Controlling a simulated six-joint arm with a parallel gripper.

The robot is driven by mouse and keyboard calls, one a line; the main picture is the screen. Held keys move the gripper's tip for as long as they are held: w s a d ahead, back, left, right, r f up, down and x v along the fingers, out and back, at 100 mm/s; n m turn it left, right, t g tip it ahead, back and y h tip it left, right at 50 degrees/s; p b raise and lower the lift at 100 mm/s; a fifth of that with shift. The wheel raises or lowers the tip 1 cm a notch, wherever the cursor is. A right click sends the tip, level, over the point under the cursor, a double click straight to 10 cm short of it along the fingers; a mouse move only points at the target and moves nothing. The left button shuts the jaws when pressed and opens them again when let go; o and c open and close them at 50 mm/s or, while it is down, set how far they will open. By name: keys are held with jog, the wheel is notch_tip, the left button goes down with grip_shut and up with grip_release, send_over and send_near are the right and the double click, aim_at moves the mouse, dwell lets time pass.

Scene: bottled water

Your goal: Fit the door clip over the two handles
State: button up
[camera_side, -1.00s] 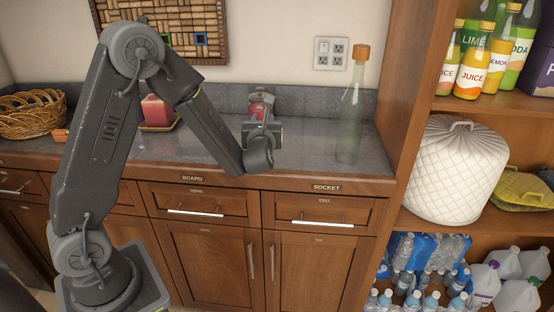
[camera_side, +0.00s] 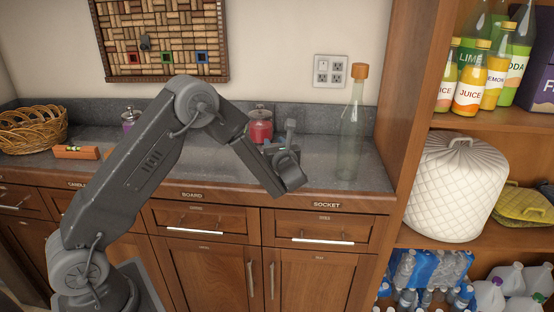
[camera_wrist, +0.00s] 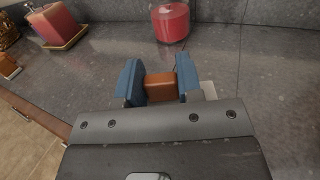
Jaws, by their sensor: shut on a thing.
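My gripper (camera_wrist: 152,84) is shut on an orange-brown block (camera_wrist: 161,88), which sits between its blue fingers in the wrist view. Whether this block is the door clip, I cannot tell. In the side view my gripper (camera_side: 287,142) is over the counter, above the SOCKET drawer and left of the glass bottle; the block cannot be made out there. The two upright metal handles, left (camera_side: 250,284) and right (camera_side: 272,279), are on the paired lower cabinet doors. They stand side by side, well below my gripper, with nothing seen over them.
A tall corked glass bottle (camera_side: 350,140) stands just right of my gripper. A red candle jar (camera_side: 261,127) is behind it. A pink candle (camera_wrist: 58,24) on a tray is at the wrist view's upper left. Drawer handles (camera_side: 322,240) stick out above the doors.

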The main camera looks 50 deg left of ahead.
jog(key=shift+w+d+f, duration=0.25)
jog(key=shift+f, duration=1.95)
jog(key=shift+f, duration=0.2)
jog(key=o, duration=0.9)
